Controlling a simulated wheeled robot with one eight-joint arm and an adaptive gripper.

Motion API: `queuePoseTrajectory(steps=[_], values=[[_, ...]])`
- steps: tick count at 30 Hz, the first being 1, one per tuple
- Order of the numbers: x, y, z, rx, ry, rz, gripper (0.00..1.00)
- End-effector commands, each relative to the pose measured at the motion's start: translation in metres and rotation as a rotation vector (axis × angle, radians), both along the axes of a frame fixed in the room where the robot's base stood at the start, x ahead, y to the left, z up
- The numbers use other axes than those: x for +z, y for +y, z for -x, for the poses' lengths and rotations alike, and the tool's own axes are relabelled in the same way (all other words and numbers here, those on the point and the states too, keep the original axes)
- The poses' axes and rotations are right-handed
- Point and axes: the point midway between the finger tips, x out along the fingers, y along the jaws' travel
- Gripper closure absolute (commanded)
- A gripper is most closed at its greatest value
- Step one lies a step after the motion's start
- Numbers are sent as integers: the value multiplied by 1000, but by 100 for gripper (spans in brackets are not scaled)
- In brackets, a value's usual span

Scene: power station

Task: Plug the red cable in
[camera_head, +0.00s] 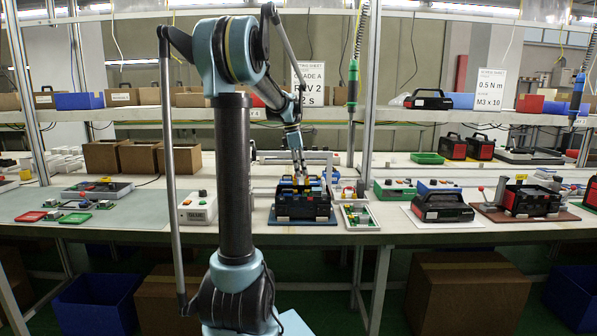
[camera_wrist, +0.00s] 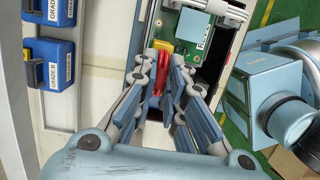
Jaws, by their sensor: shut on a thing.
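The open black power station (camera_head: 303,211) stands on a dark blue mat on the bench, below my gripper (camera_head: 300,180). In the wrist view, my gripper (camera_wrist: 165,75) is shut on the red cable (camera_wrist: 157,82), which shows as a narrow red piece between the fingers. A yellow piece (camera_wrist: 163,45) shows just beyond the fingertips. A green circuit board (camera_wrist: 190,50) with a pale blue block (camera_wrist: 195,25) lies inside the unit, beside the fingertips. The fingers cover part of the cable; I cannot tell whether its end touches a socket.
Blue GRADE B cells (camera_wrist: 57,66) sit at the left of the wrist view. White leads (camera_wrist: 235,12) cross its top. On the bench, a white control box (camera_head: 197,209) stands left of the station and a small parts tray (camera_head: 357,216) right of it. Another power station (camera_head: 441,207) stands farther right.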

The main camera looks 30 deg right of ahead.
Motion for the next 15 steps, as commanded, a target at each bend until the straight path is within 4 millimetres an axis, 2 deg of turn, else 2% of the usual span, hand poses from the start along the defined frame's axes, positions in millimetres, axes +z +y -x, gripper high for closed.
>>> queuePoseTrajectory(steps=[15], values=[[-9,0,0,0,0,0,100]])
